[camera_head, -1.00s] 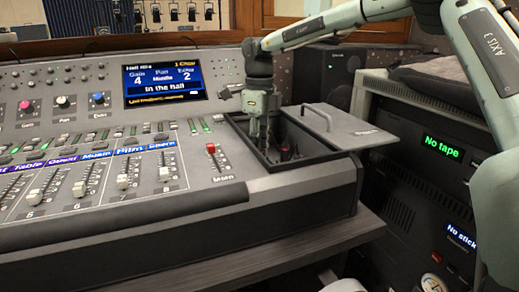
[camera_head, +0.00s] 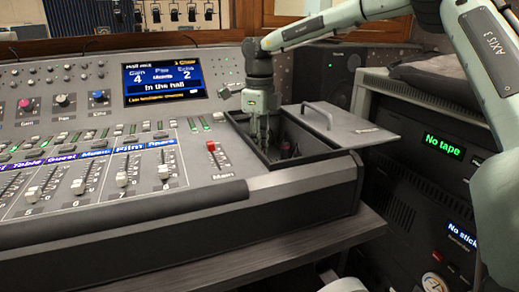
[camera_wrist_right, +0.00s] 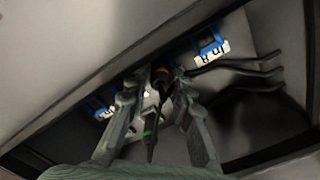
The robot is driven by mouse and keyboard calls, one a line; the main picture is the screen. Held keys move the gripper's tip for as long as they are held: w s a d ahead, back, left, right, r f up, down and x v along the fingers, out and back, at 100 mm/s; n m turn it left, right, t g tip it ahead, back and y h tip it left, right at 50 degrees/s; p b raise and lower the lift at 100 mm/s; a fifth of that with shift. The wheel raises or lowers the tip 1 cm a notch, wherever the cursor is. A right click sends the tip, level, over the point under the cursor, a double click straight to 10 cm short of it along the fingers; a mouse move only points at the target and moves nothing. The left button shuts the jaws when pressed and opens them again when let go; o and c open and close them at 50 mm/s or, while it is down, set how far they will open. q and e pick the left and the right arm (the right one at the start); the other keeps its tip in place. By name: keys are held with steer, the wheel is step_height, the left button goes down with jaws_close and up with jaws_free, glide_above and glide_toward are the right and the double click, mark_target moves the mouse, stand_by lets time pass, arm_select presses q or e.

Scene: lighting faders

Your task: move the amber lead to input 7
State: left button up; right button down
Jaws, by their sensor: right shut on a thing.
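My right gripper (camera_head: 262,138) reaches down into the open recessed bay (camera_head: 342,151) at the right end of the mixing console. A second dark lead with a green ring (camera_wrist_right: 148,133) lies between the fingers, closer to the camera. Input 7's socket cannot be made out by any label. My left gripper is not in view.
Blue-and-white connectors (camera_wrist_right: 210,48) sit along the bay, and dark cables (camera_wrist_right: 240,68) lie at its right. Faders (camera_head: 122,179) and a red-capped main fader (camera_head: 211,146) lie to the left.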

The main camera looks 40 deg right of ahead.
steer(key=shift+s+f+b, duration=0.1)
steer(key=shift+f+b, duration=0.15)
steer(key=shift+b, duration=0.05)
stand_by(1.0)
steer(key=c, duration=1.3)
jaws_free()
steer(key=shift+o, duration=0.2)
steer(key=shift+r, duration=0.1)
step_height(320, 180, up, 12)
